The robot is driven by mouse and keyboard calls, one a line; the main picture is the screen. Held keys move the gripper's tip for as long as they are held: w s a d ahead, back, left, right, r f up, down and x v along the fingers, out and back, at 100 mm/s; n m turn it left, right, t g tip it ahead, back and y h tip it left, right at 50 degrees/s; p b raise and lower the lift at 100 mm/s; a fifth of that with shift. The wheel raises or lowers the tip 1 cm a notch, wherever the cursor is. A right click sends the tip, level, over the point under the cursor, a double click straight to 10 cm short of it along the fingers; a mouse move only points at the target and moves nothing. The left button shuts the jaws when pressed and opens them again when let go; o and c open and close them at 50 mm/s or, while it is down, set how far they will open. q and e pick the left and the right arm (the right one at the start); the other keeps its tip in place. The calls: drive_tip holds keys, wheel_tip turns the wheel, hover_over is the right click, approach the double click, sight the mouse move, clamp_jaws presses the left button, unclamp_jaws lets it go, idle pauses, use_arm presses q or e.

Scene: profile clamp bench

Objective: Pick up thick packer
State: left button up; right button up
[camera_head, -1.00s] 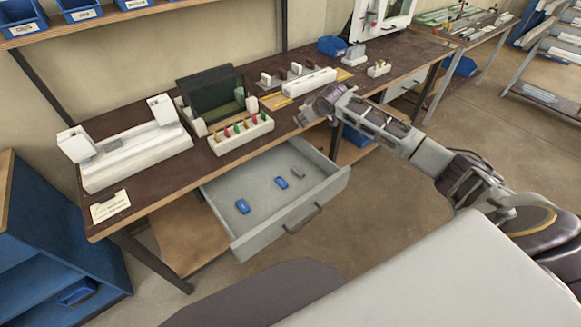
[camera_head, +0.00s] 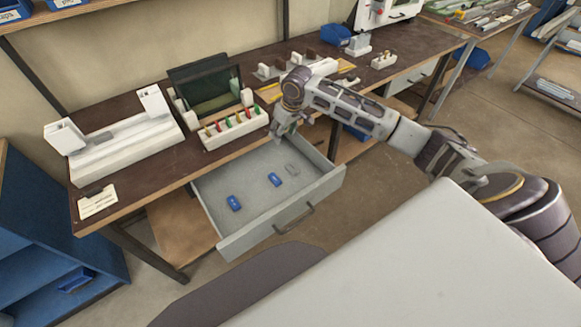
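An open grey drawer (camera_head: 255,203) under the bench holds two blue blocks (camera_head: 234,203) (camera_head: 274,180) and a small grey piece (camera_head: 292,169). I cannot tell from the view which of these, if any, is the thick packer. My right gripper (camera_head: 278,134) points down near the bench's front edge, over the back right part of the drawer, above and apart from the pieces. Its fingers are too small to tell whether they are open or shut. My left gripper is out of view.
On the bench (camera_head: 115,107) stand a white clamp fixture (camera_head: 125,148), a white rack (camera_head: 233,130) with coloured pieces, a dark-screened box (camera_head: 212,88) and a paper card (camera_head: 97,202). A blue shelf unit (camera_head: 35,225) is at the left. The drawer's front middle is clear.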

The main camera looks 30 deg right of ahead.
drive_tip(key=m+g+h, duration=0.1)
drive_tip(key=m+g, duration=0.1)
drive_tip(key=g, duration=0.1)
hover_over(294, 169)
drive_tip(key=shift+d+f, duration=0.2)
drive_tip(key=shift+f, duration=0.2)
drive_tip(key=shift+f, duration=0.1)
drive_tip(key=shift+f+b, duration=0.3)
drive_tip(key=shift+f, duration=3.9)
drive_tip(key=shift+f, duration=0.1)
drive_tip(key=shift+a+f, duration=0.1)
drive_tip(key=shift+f, duration=2.4)
drive_tip(key=shift+c, duration=0.3)
